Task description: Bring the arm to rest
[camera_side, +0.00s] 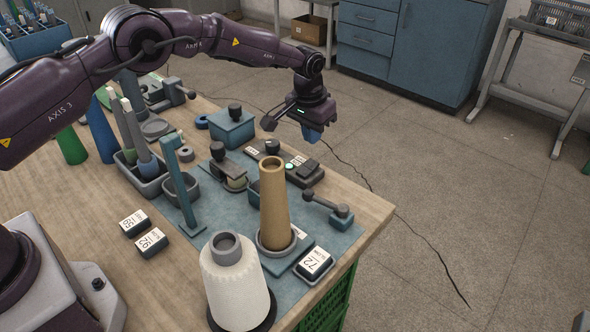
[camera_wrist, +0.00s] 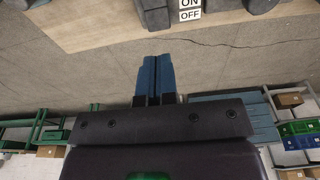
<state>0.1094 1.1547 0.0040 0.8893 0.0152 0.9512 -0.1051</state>
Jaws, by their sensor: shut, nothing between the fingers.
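My gripper (camera_side: 312,134) hangs in the air past the far right edge of the wooden table (camera_side: 366,206), with the floor behind it in the side view. Its blue fingers are together and hold nothing. In the wrist view the two blue fingers of my gripper (camera_wrist: 155,75) lie side by side with only a thin line between them. The arm reaches across the table from the left. A tan cone (camera_side: 274,205) stands upright on the blue plate of the winder, and a white yarn cone (camera_side: 237,285) stands at the front. My gripper touches neither.
A control box (camera_side: 305,172) with buttons and a blue box with a black knob (camera_side: 232,127) are on the table below the arm. Green and blue cones (camera_side: 101,130) stand at the left. Floor is open right of the table; blue cabinets (camera_side: 410,45) are behind.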

